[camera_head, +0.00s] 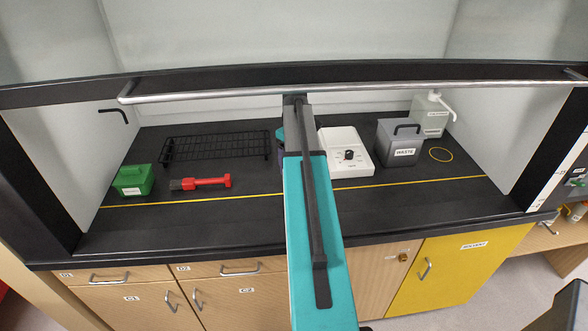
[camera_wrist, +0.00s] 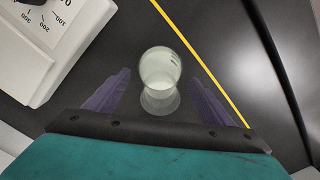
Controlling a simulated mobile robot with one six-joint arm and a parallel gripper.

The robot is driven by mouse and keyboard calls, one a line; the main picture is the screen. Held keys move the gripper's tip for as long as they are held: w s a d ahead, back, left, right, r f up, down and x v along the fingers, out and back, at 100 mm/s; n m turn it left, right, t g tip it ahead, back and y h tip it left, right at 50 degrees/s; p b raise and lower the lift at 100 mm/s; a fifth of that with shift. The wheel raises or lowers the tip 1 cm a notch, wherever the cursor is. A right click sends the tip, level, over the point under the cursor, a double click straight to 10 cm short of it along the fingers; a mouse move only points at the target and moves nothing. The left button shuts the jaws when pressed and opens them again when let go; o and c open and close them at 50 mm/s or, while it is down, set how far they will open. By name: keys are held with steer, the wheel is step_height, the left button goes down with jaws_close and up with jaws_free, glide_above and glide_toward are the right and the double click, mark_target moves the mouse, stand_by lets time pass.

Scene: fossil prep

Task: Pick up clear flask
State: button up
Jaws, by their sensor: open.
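The clear flask (camera_wrist: 159,72) stands on the black worktop in the wrist view, seen from above, with a round, pale, see-through body. My gripper (camera_wrist: 160,88) is open, with one purple finger on each side of the flask and a visible gap to each. I cannot tell whether the fingers are at the flask's height.
A white hotplate (camera_head: 346,151) with a dial stands close by, left of the flask in the wrist view. A grey waste box (camera_head: 400,143), a solvent bottle (camera_head: 430,115), a black rack (camera_head: 216,147), a red-handled brush (camera_head: 202,182) and a green box (camera_head: 133,180) stand farther off. A sash bar (camera_head: 220,93) crosses above.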

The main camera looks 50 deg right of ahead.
steer(key=shift+f, duration=0.25)
stand_by(0.4)
steer(key=c, duration=1.2)
steer(key=shift+r, duration=0.2)
steer(key=shift+c, duration=0.2)
steer(key=shift+r+b, duration=0.8)
steer(key=shift+r, duration=0.55)
steer(key=shift+s+r, duration=0.15)
steer(key=shift+s, duration=0.1)
steer(key=s+a+b, duration=0.2)
steer(key=s, duration=0.5)
steer(key=s+a+r+b, duration=0.1)
steer(key=s+b, duration=0.1)
steer(key=s, duration=0.6)
steer(key=shift+a+r, duration=0.25)
steer(key=shift+a, duration=0.1)
